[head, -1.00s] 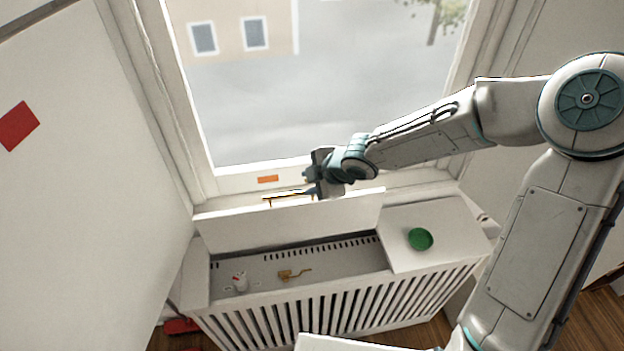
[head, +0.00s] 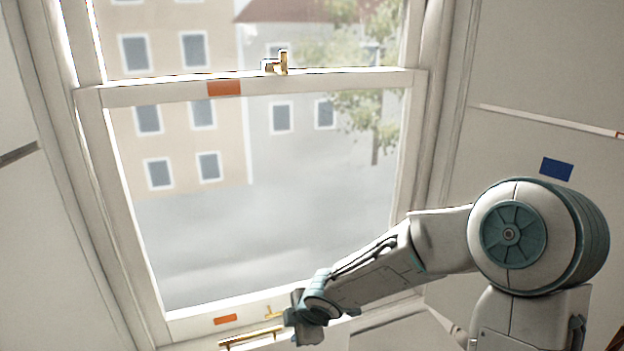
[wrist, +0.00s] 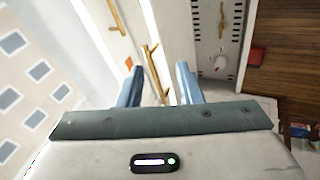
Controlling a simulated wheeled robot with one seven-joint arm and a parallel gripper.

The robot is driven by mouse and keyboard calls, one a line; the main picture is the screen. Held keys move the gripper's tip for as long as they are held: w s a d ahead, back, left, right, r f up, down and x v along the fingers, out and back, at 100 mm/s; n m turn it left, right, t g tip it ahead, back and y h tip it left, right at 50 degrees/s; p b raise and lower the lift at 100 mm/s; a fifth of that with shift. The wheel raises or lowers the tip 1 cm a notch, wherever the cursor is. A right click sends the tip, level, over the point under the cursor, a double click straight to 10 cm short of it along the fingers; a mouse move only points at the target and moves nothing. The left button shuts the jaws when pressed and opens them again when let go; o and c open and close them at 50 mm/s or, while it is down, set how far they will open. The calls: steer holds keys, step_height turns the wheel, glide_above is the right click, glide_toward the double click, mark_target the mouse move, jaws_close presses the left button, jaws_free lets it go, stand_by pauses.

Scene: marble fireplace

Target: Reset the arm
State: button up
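My gripper (head: 292,319) is at the bottom centre of the head view, in front of the window's lower rail. In the wrist view its two blue fingers (wrist: 158,70) stand apart, and nothing is clamped between them. A thin brass piece (wrist: 154,72) shows in the gap, beyond the fingers; I cannot tell how far. A brass bar (head: 250,337) lies just left of my gripper in the head view. My arm is bent, reaching in from the right.
The sash window (head: 250,83) fills the middle, with a brass latch (head: 278,64) on its middle rail. Orange labels mark the middle rail (head: 223,88) and lower rail (head: 225,319). A slotted white trough (wrist: 213,25) holds a small white item (wrist: 219,63). Wooden floor (wrist: 288,50) lies right.

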steer(key=s+d+r+m+h+b, duration=0.1)
steer(key=s+d+r+m+h, duration=0.15)
steer(key=d+m, duration=0.35)
steer(key=s+d+r+m+h+b, duration=0.1)
steer(key=s+d+r+m+h, duration=0.15)
steer(key=d, duration=0.55)
steer(key=s+d+r+m+b, duration=0.1)
steer(key=s+d+r+m, duration=0.1)
steer(key=s+m, duration=0.4)
steer(key=s+d+r+m+y+b, duration=0.1)
steer(key=s+d+r+m+b, duration=0.1)
steer(key=s+m, duration=0.4)
steer(key=s+d, duration=0.1)
steer(key=s, duration=0.1)
steer(key=shift+s+d+r+g, duration=0.15)
steer(key=shift+s+r+g, duration=0.15)
steer(key=shift+s+r, duration=0.05)
